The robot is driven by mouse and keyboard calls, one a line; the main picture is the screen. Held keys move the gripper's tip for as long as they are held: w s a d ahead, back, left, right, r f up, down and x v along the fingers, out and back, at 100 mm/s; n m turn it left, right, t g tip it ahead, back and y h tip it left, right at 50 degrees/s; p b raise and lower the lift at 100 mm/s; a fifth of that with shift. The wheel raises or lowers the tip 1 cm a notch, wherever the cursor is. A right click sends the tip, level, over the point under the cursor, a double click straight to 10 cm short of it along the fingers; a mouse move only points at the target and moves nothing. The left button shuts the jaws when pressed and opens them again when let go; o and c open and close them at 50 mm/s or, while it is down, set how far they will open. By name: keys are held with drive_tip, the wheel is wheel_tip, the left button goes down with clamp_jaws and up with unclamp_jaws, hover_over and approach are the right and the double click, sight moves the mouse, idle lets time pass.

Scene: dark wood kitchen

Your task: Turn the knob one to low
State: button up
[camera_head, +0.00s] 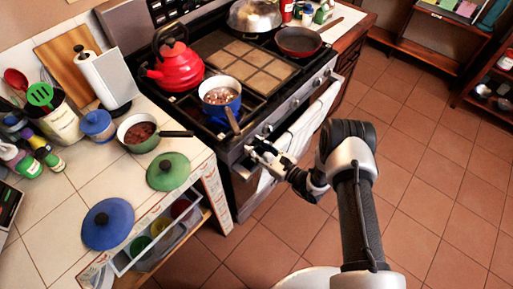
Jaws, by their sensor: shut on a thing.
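The stove (232,132) has a front panel with a row of round knobs, such as one knob (294,103) to the right of my gripper. My gripper (254,149) reaches in from the right to the left end of this panel. Its fingers are shut on the knob there, which they mostly hide. The knob's marks and its setting are too small to read.
A blue pot (221,104) stands on the near burner, its handle pointing toward the front. A red kettle (176,66) and a frying pan (298,41) are also on the stove. A white towel (296,137) hangs in front. The floor at right is clear.

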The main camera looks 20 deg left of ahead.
drive_tip(key=n+b, duration=0.2)
drive_tip(key=n, duration=0.2)
drive_tip(key=shift+s+f+n, duration=0.1)
drive_tip(key=shift+n, duration=0.3)
drive_tip(key=n+b, duration=0.2)
drive_tip(key=n, duration=0.2)
drive_tip(key=shift+f+n, duration=0.1)
drive_tip(key=shift+n, duration=0.2)
drive_tip(key=n+b, duration=0.2)
drive_tip(key=n, duration=0.3)
drive_tip(key=shift+s+f, duration=0.1)
drive_tip(key=shift+n+b, duration=0.75)
drive_tip(key=shift+n, duration=0.85)
drive_tip(key=o, duration=1.1)
drive_tip(key=shift+c, duration=0.2)
